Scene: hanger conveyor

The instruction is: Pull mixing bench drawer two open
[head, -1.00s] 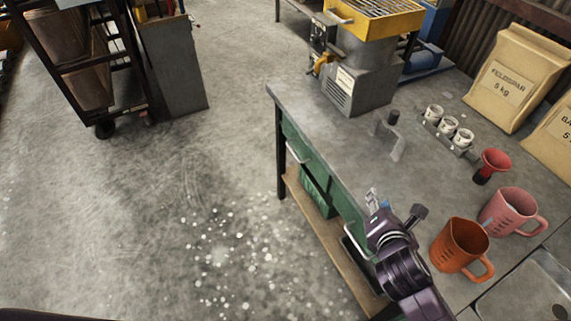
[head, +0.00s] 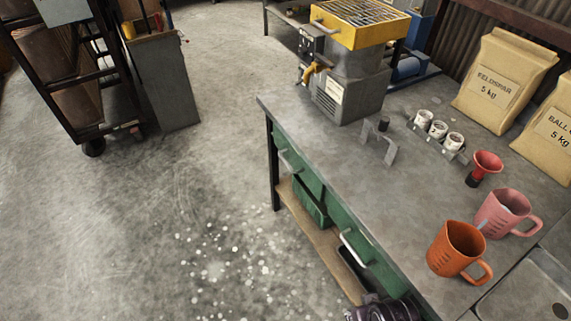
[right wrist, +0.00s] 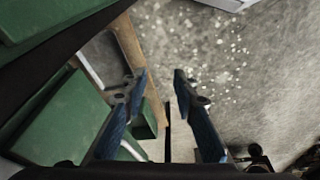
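The mixing bench (head: 330,150) has green drawer fronts along its left side in the head view. The farther drawer has a pale handle (head: 289,160), and the nearer one has a pale bar handle (head: 354,248). I cannot read which is drawer two. My right gripper (right wrist: 160,82) is open and empty, its blue fingers apart beside green surfaces (right wrist: 62,120). In the head view only a dark part of it shows at the bottom edge, below the nearer handle. My left gripper is out of view.
On the bench stand an orange jug (head: 455,250), a pink jug (head: 502,212), a red funnel (head: 487,165), small cups (head: 438,130) and bags (head: 503,80). A wooden lower shelf (head: 322,250) runs beneath.

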